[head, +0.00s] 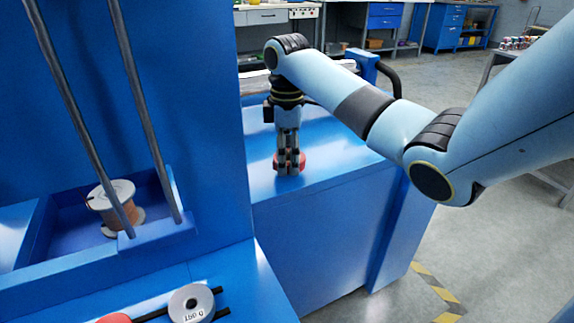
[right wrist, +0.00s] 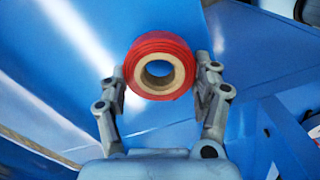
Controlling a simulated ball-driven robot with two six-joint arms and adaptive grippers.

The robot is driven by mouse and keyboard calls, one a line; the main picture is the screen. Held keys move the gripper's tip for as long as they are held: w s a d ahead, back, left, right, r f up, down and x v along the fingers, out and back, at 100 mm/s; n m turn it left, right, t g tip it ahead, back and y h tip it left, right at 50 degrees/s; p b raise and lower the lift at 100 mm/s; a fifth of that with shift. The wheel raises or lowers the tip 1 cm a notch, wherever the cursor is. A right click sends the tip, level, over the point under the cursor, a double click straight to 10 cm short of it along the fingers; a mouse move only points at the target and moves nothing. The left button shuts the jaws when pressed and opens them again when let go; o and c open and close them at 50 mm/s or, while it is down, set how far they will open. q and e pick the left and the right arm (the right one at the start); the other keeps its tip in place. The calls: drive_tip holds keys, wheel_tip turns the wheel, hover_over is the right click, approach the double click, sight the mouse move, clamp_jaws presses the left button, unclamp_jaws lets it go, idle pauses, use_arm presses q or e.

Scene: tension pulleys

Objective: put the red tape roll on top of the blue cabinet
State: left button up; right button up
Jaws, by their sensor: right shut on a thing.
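The red tape roll (head: 281,163) is at the fingertips of my right gripper (head: 289,165), with its red edges showing on both sides of the fingers in the head view. In the right wrist view the tape roll (right wrist: 160,44) shows its tan core and open hole, between the two fingers of my right gripper (right wrist: 162,85), which is shut on it. The gripper points down at the top of the blue cabinet (head: 335,147). The roll is at or just above that top; I cannot tell whether it touches. My left gripper is not in view.
A tall blue panel with two grey rods stands left of the cabinet, with a spool (head: 112,194) in a blue tray. A grey disc marked 150 g (head: 191,303) lies at the front. The cabinet top around the roll looks clear; a black handle (head: 391,80) is at its far right.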

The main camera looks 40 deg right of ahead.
drive_tip(key=shift+f, duration=0.95)
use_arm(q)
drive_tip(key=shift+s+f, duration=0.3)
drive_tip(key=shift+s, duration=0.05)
use_arm(e)
drive_tip(key=shift+r, duration=0.1)
drive_tip(key=o, duration=1.2)
use_arm(q)
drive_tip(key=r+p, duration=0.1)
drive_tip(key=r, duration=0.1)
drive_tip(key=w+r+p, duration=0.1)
drive_tip(key=p, duration=0.1)
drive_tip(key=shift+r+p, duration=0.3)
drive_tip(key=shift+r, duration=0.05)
use_arm(e)
wheel_tip(320, 180, up, 12)
